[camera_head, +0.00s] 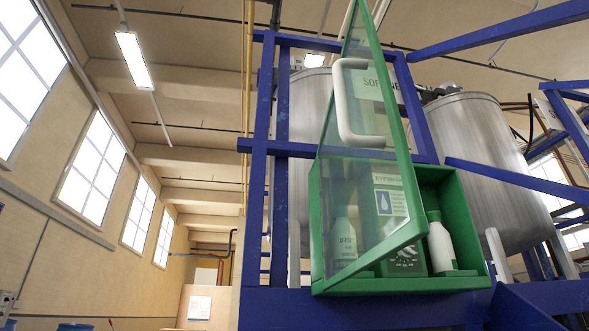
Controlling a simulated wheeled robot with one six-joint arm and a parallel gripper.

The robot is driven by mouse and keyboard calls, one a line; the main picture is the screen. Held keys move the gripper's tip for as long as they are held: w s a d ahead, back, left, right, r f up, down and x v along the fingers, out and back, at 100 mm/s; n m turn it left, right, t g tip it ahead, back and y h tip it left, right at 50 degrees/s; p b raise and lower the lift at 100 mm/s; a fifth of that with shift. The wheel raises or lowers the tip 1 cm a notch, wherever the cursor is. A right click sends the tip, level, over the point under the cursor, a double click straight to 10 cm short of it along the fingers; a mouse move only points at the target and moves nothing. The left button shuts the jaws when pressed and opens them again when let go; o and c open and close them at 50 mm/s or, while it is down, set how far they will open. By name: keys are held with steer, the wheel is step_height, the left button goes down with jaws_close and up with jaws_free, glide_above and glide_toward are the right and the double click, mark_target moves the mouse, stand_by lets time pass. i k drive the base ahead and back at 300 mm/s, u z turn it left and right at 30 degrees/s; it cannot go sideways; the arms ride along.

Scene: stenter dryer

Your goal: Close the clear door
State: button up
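The clear door (362,185) has a green frame and a see-through pane, and it stands open, swung out from a green cabinet (459,222). A white bar handle (343,112) sits on the upper part of the door. Inside the cabinet, a white bottle (440,248) stands at the right, uncovered by the door. Another white bottle (344,240) and a green label panel (398,215) show through or beside the pane. The door's top runs out of the picture. My gripper is not in view.
Blue frame beams (260,180) surround the cabinet, with a slanting beam (520,178) at the right. Large metal tanks (478,135) stand behind. The left side is open room toward a windowed wall (90,170).

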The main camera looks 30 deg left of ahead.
mark_target(337, 126)
steer(key=u, duration=1.75)
steer(key=k, duration=0.85)
steer(key=z, duration=0.95)
